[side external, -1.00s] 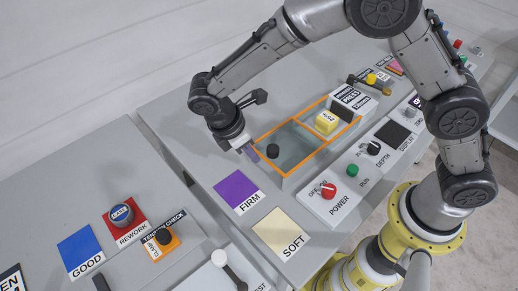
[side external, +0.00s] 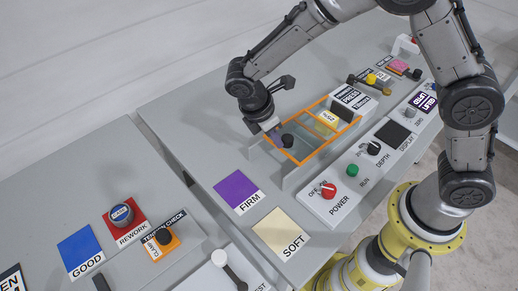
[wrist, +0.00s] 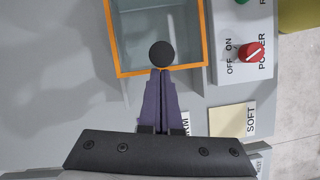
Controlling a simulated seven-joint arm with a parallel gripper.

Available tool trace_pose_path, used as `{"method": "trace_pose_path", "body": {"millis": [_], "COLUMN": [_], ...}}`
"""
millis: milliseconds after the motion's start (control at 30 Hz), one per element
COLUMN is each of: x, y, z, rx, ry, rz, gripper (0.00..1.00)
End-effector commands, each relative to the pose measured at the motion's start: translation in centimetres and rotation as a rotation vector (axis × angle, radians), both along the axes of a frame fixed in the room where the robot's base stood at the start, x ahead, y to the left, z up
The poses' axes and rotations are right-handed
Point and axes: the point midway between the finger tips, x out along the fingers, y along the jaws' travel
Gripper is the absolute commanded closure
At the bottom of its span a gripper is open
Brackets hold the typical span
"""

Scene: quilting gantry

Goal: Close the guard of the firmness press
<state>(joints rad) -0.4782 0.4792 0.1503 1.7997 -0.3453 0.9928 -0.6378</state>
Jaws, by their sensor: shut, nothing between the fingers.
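The guard of the firmness press is a clear sliding cover with an orange frame (side external: 297,159) and a round black knob (side external: 288,141) at its near-left end. In the wrist view the orange frame (wrist: 111,40) and knob (wrist: 162,54) show at the top. My gripper (side external: 276,135) is shut and empty, its fingertips (wrist: 160,71) right behind the knob, seeming to touch it. A yellow labelled block (side external: 328,118) sits in the press bay, seen through the guard. The white labelled press body (side external: 352,99) stands at the guard's far end.
A control panel with a red power knob (side external: 328,190), green run button (side external: 352,170) and depth knob (side external: 374,148) runs along the bay's right. Purple FIRM (side external: 238,191) and cream SOFT (side external: 282,233) pads lie in front.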

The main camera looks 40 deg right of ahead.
Motion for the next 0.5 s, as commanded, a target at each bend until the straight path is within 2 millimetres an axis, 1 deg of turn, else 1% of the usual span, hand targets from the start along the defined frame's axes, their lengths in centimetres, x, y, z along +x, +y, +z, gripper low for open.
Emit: {"method": "trace_pose_path", "body": {"millis": [33,200,300,400,500], "x": [-0.1,-0.1,-0.1,-0.1,-0.1], "y": [-1.6,-5.9,-8.0,-9.7,-10.8], "z": [0.0,0.0,0.0,0.0,0.0], "rx": [-0.002,-0.001,-0.001,-0.001,-0.001], "ry": [0.002,0.002,0.001,0.002,0.001], "rz": [-0.007,-0.006,-0.006,-0.004,-0.003], "gripper": [1.0,1.0,1.0,1.0,1.0]}}
